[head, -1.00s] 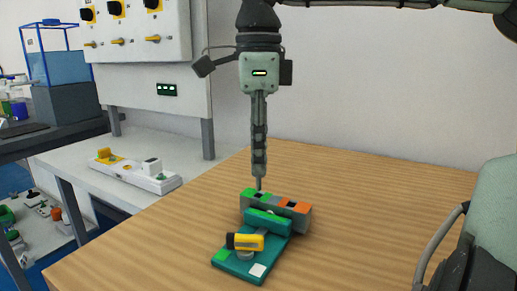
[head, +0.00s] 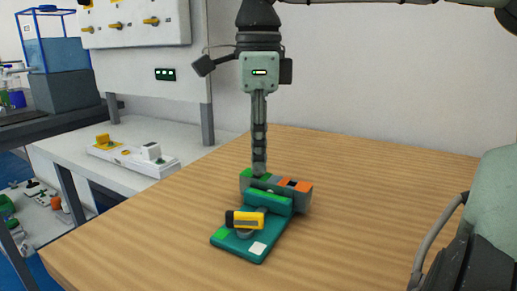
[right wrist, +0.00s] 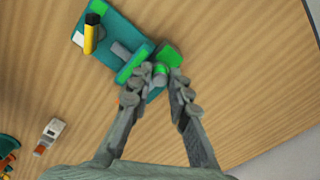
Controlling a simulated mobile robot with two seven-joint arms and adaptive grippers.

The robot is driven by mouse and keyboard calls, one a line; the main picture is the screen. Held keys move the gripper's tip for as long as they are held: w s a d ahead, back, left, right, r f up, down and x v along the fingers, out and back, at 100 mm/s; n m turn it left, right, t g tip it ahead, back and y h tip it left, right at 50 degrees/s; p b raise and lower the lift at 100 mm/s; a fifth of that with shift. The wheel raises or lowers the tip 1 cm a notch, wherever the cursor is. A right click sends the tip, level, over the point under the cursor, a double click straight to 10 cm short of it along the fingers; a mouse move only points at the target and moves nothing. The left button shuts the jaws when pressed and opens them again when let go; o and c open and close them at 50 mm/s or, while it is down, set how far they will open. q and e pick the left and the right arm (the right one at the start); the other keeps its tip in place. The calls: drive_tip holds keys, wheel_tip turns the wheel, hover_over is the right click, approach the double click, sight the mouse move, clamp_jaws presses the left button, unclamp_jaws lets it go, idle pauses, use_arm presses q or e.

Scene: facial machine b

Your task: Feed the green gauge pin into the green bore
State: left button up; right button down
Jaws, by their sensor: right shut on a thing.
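A grey block (head: 304,199) with green and orange top patches stands behind a teal base plate (head: 232,246) on the table. The green section (head: 247,174) is at its left end. My right gripper (head: 259,172) points straight down with its fingertips right at the green section. In the right wrist view, my right gripper (right wrist: 160,78) is shut on the green gauge pin (right wrist: 161,69), a small grey cylinder with green on it. The pin's lower end and the green bore are hidden, so how deep it sits cannot be told. My left gripper is not in view.
A yellow and black handle (head: 246,219) stands on the base plate in front of the block, with a green bar (head: 268,200) between them. A white shelf unit stands at the left.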

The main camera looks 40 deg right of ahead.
drive_tip(key=shift+f, duration=0.25)
idle(0.4)
drive_tip(key=c, duration=1.7)
unclamp_jaws()
drive_tip(key=shift+r+p, duration=2.05)
drive_tip(key=shift+r, duration=0.5)
drive_tip(key=o, duration=0.6)
drive_tip(key=shift+c, duration=0.2)
